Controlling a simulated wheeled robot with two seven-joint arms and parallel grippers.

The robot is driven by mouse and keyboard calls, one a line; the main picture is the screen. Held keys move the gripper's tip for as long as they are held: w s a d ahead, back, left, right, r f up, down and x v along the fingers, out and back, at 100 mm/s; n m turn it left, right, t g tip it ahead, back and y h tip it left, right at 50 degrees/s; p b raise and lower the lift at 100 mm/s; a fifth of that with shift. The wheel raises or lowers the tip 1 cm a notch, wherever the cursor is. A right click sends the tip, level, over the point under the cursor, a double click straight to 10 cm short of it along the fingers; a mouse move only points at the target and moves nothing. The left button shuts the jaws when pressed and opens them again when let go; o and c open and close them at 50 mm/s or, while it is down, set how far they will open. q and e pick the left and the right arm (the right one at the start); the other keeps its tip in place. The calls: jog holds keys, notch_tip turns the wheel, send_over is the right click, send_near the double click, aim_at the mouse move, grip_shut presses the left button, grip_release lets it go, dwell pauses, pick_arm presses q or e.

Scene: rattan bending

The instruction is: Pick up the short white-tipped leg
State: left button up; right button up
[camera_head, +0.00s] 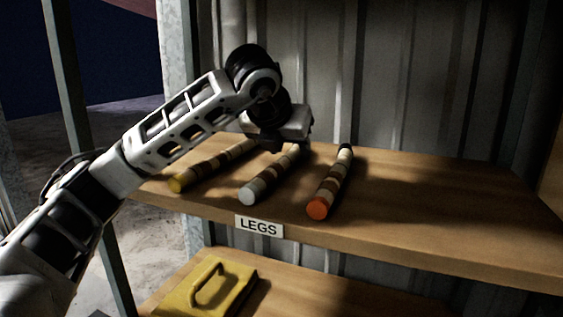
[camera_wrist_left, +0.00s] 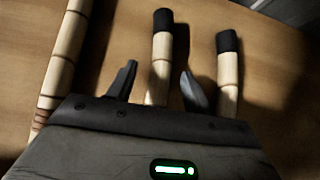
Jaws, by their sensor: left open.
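The short white-tipped leg (camera_head: 262,182) lies on the shelf between two other legs, its white end toward the front edge. My left gripper (camera_head: 288,143) is over its far part, pointing down. In the left wrist view the open gripper (camera_wrist_left: 158,82) has one finger on each side of a pale leg with a black far end (camera_wrist_left: 160,55), which appears to be the white-tipped one. I cannot tell whether the fingers touch it. My right gripper is not in view.
A yellow-tipped leg (camera_head: 205,168) lies to the left and an orange-tipped leg (camera_head: 328,187) to the right on the wooden shelf (camera_head: 430,208). A LEGS label (camera_head: 259,226) is on its front edge. A yellow handled object (camera_head: 208,288) sits on the lower shelf. A corrugated wall stands behind.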

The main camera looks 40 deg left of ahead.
pick_arm(q)
jog(key=shift+w+a+f, duration=0.1)
jog(key=shift+w+f, duration=0.4)
grip_shut()
jog(key=shift+r, duration=0.1)
